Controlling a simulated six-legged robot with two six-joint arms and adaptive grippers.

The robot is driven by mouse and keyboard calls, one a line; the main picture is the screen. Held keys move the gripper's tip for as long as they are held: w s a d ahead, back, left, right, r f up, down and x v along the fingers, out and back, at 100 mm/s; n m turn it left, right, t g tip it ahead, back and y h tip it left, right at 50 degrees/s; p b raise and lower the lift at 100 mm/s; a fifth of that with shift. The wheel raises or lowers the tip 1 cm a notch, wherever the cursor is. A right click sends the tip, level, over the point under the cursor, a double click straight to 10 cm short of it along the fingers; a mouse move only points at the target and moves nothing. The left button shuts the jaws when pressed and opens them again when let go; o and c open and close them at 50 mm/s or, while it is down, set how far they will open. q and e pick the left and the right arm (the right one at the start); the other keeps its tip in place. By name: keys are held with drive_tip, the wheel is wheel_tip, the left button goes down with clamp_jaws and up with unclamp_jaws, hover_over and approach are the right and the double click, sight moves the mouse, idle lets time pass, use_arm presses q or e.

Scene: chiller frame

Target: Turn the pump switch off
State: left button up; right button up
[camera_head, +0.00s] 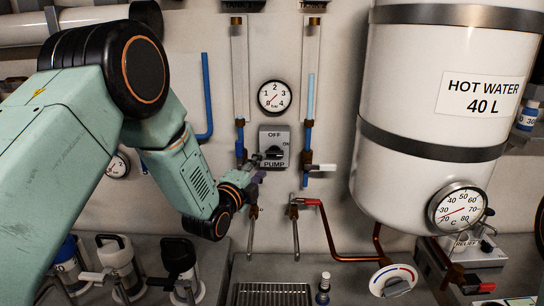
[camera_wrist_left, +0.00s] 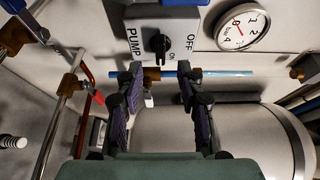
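The pump switch (camera_head: 275,139) is a grey box on the back wall, with OFF at its top, ON at its right and PUMP below. Its black knob (camera_head: 274,153) lies sideways, towards the ON mark. In the left wrist view the switch box (camera_wrist_left: 183,23) appears turned, with the knob (camera_wrist_left: 159,43) pointing down towards ON. My left gripper (camera_head: 257,168) is just below and left of the switch. In the left wrist view its two purple-padded fingers (camera_wrist_left: 160,78) are apart with nothing between them, clear of the knob. My right gripper is not in view.
A pressure gauge (camera_head: 274,96) is above the switch. A hot water tank (camera_head: 425,95) stands right. Taps (camera_head: 294,212) hang below, over a drip grate (camera_head: 272,295).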

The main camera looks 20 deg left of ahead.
sight(273, 155)
use_arm(q)
drive_tip(key=w, duration=0.4)
drive_tip(key=w+d+p, duration=0.1)
drive_tip(key=w, duration=0.1)
drive_tip(key=shift+w, duration=0.25)
drive_tip(key=shift+w+d+r, duration=0.1)
drive_tip(key=shift+w+d, duration=0.05)
drive_tip(key=shift+w, duration=0.15)
drive_tip(key=shift+w+d, duration=0.2)
drive_tip(key=shift+w, duration=0.2)
drive_tip(key=shift+a, duration=0.2)
drive_tip(key=shift+c, duration=1)
drive_tip(key=shift+s+d, duration=0.1)
clamp_jaws()
